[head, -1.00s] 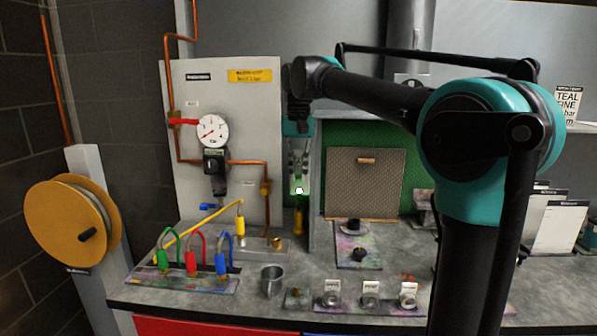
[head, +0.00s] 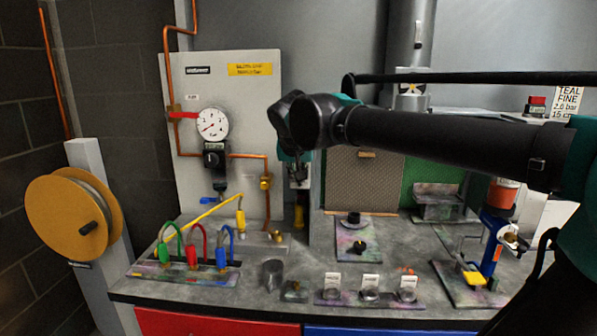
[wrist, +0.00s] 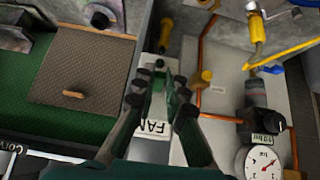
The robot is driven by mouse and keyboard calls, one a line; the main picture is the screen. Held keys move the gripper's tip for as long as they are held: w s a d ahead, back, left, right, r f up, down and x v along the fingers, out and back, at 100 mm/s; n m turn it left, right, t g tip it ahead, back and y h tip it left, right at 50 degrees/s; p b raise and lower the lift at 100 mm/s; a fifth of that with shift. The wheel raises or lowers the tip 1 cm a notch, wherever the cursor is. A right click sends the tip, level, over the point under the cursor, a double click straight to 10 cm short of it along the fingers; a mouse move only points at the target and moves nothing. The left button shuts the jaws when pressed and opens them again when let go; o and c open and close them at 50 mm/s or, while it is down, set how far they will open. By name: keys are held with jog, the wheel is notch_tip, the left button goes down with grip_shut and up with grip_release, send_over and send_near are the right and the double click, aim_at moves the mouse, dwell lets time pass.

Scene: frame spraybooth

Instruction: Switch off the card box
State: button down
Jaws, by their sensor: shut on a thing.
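In the head view my gripper (head: 294,160) covers the upper part of the box. No green light shows on it now.
A pressure gauge (head: 212,123) and copper pipes stand left of the box, with a yellow-handled valve (head: 240,220) below. A brown perforated filter panel (head: 350,190) is close on the right. A metal cup (head: 272,273) stands on the bench below.

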jog(key=shift+f+t, duration=0.3)
jog(key=shift+t, duration=0.45)
jog(key=shift+f+t, duration=0.25)
jog(key=shift+t, duration=0.5)
jog(key=c, duration=1.6)
grip_release()
jog(key=shift+o, duration=0.2)
jog(key=v, duration=1.2)
jog(key=shift+f, duration=0.2)
jog(key=shift+s, duration=0.2)
